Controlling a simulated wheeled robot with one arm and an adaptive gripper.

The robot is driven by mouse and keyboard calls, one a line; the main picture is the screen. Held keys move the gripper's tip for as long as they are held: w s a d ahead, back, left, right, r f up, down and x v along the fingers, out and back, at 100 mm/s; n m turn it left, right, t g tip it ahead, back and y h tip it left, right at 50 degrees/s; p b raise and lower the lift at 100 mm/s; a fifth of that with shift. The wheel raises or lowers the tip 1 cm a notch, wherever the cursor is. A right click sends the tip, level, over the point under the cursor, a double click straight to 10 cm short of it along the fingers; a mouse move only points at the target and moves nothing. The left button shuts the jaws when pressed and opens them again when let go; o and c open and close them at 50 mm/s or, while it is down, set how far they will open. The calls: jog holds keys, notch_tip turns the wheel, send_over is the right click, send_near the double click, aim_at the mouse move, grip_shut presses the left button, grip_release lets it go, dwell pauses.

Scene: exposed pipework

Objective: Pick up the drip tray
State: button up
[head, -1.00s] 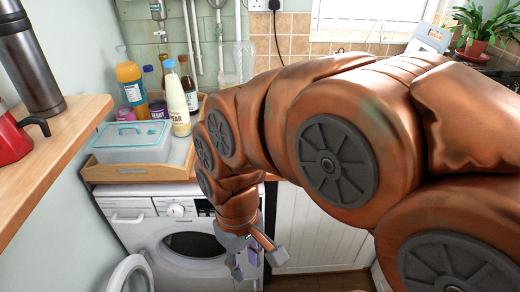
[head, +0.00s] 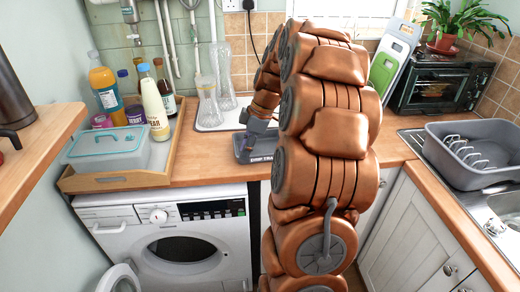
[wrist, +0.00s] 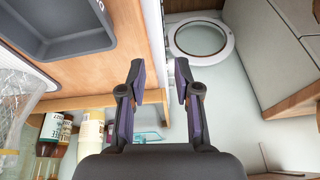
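The drip tray (head: 258,158) is a dark grey shallow tray with lettering on its front. It sits on the wooden worktop near the front edge, right of the wooden crate, partly hidden behind my arm. In the wrist view the tray (wrist: 62,47) is at the upper left, empty in the part that shows. My gripper (wrist: 160,78) is open, with nothing between its fingers, and is apart from the tray. In the head view my gripper (head: 248,132) hangs over or near the tray; its fingers are small and hard to make out there.
A wooden crate (head: 112,181) with bottles and a lidded tub (head: 108,148) stands to the left. Glass vases (head: 208,103) stand behind the tray. A dish rack (head: 475,165), sink and small oven (head: 440,84) are at right. A washing machine (head: 175,235) is below.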

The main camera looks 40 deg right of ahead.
jog(key=n+t, duration=0.1)
send_near(261, 157)
notch_tip(261, 157, down, 2)
jog(key=shift+n, duration=0.3)
jog(key=shift+w+a+r+p+x, duration=0.1)
jog(key=shift+p+x, duration=0.5)
jog(key=shift+x, duration=0.5)
jog(key=shift+w+a+r+p+x, duration=0.15)
jog(key=shift+p+x, duration=0.4)
jog(key=shift+x, duration=0.6)
jog(key=shift+w+a+f+p+x, duration=0.1)
jog(key=shift+p+x, duration=0.5)
jog(key=shift+x, duration=0.5)
jog(key=shift+w+a+f, duration=0.1)
jog(key=shift+w+f, duration=0.1)
jog(key=shift+f, duration=0.4)
jog(key=shift+c, duration=0.2)
grip_shut()
